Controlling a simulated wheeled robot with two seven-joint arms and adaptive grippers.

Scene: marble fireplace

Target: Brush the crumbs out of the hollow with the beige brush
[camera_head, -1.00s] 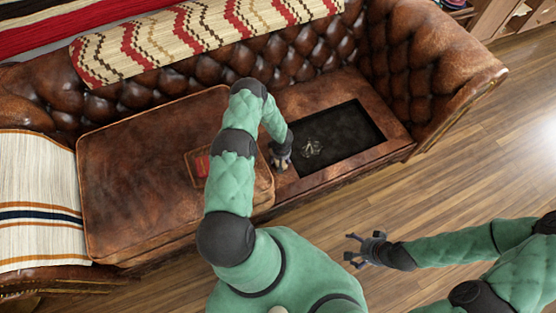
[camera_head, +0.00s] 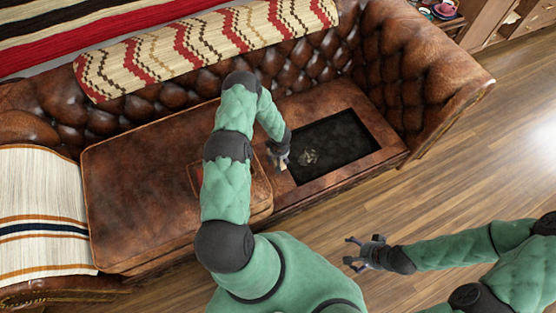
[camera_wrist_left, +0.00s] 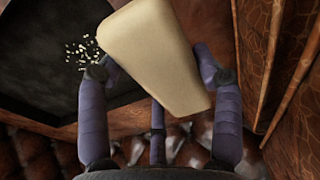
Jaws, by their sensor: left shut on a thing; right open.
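The hollow (camera_head: 350,135) is a dark rectangular recess in the sofa seat. Pale crumbs (camera_head: 308,157) lie in a small cluster near its left end; they also show in the left wrist view (camera_wrist_left: 82,52). My left gripper (camera_head: 280,160) is at the hollow's left edge, left of the crumbs. It is shut on the beige brush (camera_wrist_left: 158,55), a block-shaped body between its fingers in the wrist view. The brush's bristles are not visible, so I cannot tell whether it touches anything. My right gripper (camera_head: 356,254) is open and empty over the floor in front of the sofa.
A large brown leather cushion (camera_head: 135,185) is left of the hollow, partly behind my left arm. The tufted backrest (camera_head: 300,60) and right armrest (camera_head: 425,75) border the seat. A striped throw (camera_head: 40,210) covers the left end. The wooden floor (camera_head: 460,180) at right is clear.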

